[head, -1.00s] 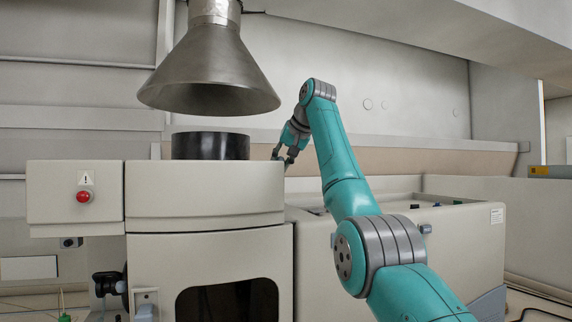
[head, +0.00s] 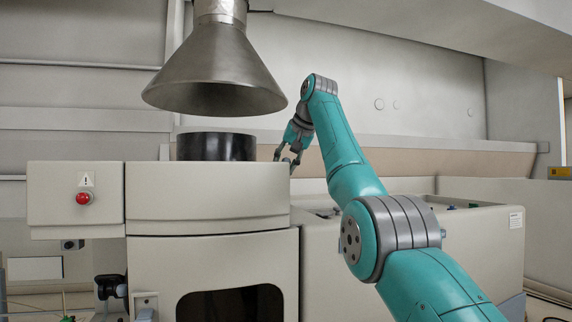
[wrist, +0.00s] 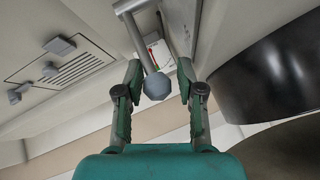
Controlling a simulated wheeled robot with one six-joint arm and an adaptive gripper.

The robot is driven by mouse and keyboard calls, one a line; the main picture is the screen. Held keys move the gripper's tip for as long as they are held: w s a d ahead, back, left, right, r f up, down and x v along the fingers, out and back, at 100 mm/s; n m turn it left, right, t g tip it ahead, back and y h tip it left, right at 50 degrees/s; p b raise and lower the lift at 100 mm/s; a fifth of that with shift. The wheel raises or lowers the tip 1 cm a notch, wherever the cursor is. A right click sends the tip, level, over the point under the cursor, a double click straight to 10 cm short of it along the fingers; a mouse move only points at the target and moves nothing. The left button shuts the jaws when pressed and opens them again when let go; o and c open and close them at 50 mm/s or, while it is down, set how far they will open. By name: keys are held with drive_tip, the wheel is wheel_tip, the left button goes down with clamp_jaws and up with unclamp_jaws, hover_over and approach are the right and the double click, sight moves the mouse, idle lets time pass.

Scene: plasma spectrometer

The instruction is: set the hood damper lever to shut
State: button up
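The damper lever is a thin grey rod ending in a faceted grey knob (wrist: 157,86), seen in the wrist view. The knob lies between the two fingers of my gripper (wrist: 160,68), with a visible gap on each side. My gripper is open. In the head view, my gripper (head: 287,158) is just right of the black collar under the metal hood (head: 215,78); the lever cannot be made out there. A small label with red and green marks (wrist: 155,56) shows behind the lever, partly covered by it.
The black collar (head: 215,146) stands on the beige instrument cabinet (head: 207,192). A large dark curved surface (wrist: 275,75) is close on the right of the wrist view. A vented panel (wrist: 75,70) with grey blocks lies to the left. A red button (head: 83,198) is on the cabinet's left front.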

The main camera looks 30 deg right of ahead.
drive_tip(key=shift+s+d+r, duration=0.1)
drive_tip(key=shift+r, duration=0.05)
drive_tip(key=v, duration=1.1)
drive_tip(key=shift+s+r, duration=0.25)
drive_tip(key=shift+r, duration=0.05)
